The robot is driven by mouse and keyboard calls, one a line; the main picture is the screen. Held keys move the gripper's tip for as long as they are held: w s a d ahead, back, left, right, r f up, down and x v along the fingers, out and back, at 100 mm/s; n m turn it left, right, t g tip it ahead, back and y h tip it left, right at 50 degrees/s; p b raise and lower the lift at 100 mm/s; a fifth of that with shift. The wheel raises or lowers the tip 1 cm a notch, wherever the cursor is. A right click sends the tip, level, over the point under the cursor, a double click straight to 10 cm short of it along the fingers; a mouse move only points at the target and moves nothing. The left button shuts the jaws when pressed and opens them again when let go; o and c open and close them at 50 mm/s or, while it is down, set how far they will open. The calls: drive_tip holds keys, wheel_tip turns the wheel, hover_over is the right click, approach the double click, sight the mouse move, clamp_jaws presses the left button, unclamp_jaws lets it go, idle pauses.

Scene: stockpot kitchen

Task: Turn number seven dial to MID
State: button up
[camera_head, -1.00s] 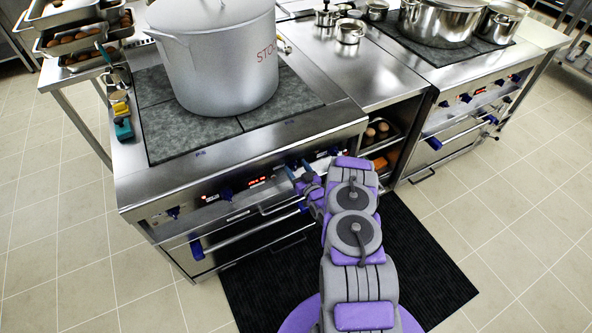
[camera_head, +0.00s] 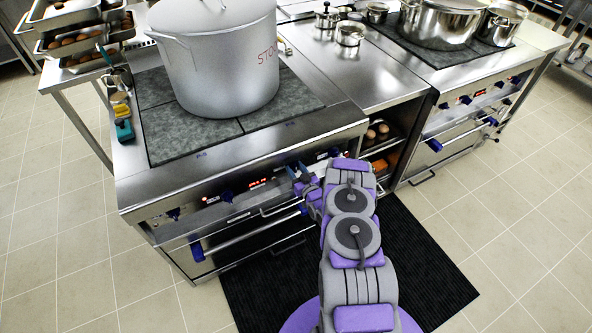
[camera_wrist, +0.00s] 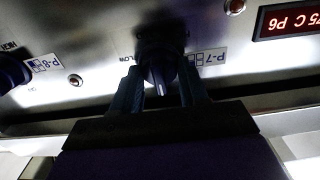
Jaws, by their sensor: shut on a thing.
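The number seven dial (camera_wrist: 162,45) is a dark knob on the steel front panel, beside an upside-down label reading P-7 (camera_wrist: 207,57) in the wrist view. My gripper (camera_wrist: 160,88) has one finger on each side of the dial's grip and is shut on it. The word LOW shows just left of the dial; I cannot read its pointer mark clearly. In the head view my gripper (camera_head: 296,174) is at the stove's front panel (camera_head: 150,212), and my arm hides part of that panel.
A second dark dial (camera_wrist: 12,70) by the P-8 label is at the left of the wrist view. A red display (camera_wrist: 287,21) is at upper right. A large stockpot (camera_head: 222,70) stands on the stove, and a blue-ended oven handle (camera_head: 197,249) runs below the panel.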

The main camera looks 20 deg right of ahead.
drive_tip(key=shift+d+m, duration=0.1)
drive_tip(key=shift+m, duration=0.2)
drive_tip(key=shift+s+f+m+p, duration=0.1)
drive_tip(key=shift+f+m+p, duration=0.15)
drive_tip(key=shift+m, duration=5.1)
drive_tip(key=shift+w+f+m+p, duration=0.15)
drive_tip(key=shift+m+p, duration=0.15)
drive_tip(key=shift+m, duration=5.1)
drive_tip(key=shift+s+f+m+p, duration=0.15)
drive_tip(key=shift+f+m+p, duration=0.1)
drive_tip(key=shift+m, duration=5.1)
